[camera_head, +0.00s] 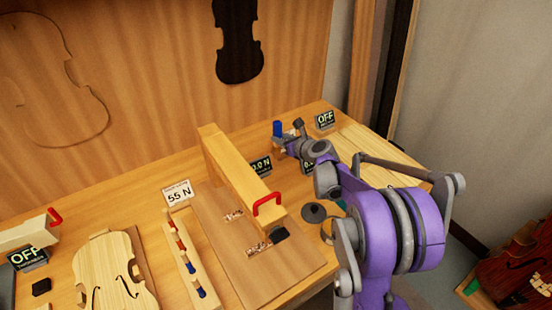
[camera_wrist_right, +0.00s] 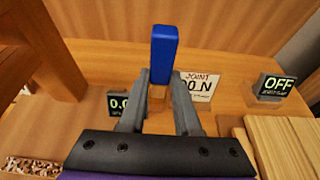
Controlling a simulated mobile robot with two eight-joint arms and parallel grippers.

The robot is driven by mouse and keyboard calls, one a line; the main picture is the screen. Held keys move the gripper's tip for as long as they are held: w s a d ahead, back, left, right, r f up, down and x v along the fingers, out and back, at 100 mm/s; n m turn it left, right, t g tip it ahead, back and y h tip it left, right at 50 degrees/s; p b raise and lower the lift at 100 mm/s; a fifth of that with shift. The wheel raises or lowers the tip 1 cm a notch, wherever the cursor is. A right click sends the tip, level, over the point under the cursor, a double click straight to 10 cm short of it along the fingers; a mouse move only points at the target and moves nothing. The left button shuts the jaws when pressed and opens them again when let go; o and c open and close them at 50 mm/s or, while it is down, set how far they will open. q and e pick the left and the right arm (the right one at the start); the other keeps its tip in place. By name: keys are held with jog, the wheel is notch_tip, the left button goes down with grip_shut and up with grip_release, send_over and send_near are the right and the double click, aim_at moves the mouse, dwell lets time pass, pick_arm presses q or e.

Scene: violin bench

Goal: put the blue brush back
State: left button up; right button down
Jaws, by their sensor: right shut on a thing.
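The blue brush (camera_head: 277,128) stands upright at the back of the bench, its blue end up. In the right wrist view the blue end (camera_wrist_right: 164,50) rises between and beyond my fingers; its lower part is partly hidden. My right gripper (camera_head: 288,142) is shut on it, and it also shows in the right wrist view (camera_wrist_right: 161,88). I cannot tell whether the brush touches the bench. A narrow wooden rack (camera_head: 181,250) with small red and blue parts lies left of the wide board. My left gripper is not in view.
A wooden beam (camera_head: 235,170) with a red handle (camera_head: 267,203) stands over the board, left of my right arm. Signs include 55 N (camera_head: 178,193) and OFF (camera_head: 325,120). A violin plate (camera_head: 112,275) lies at front left. Pale wood planks (camera_head: 365,150) lie right.

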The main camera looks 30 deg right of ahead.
aim_at(278, 153)
jog(key=shift+f, duration=3.55)
jog(key=shift+f, duration=0.2)
jog(key=c, duration=0.6)
grip_release()
jog(key=shift+r, duration=0.1)
jog(key=shift+r, duration=0.1)
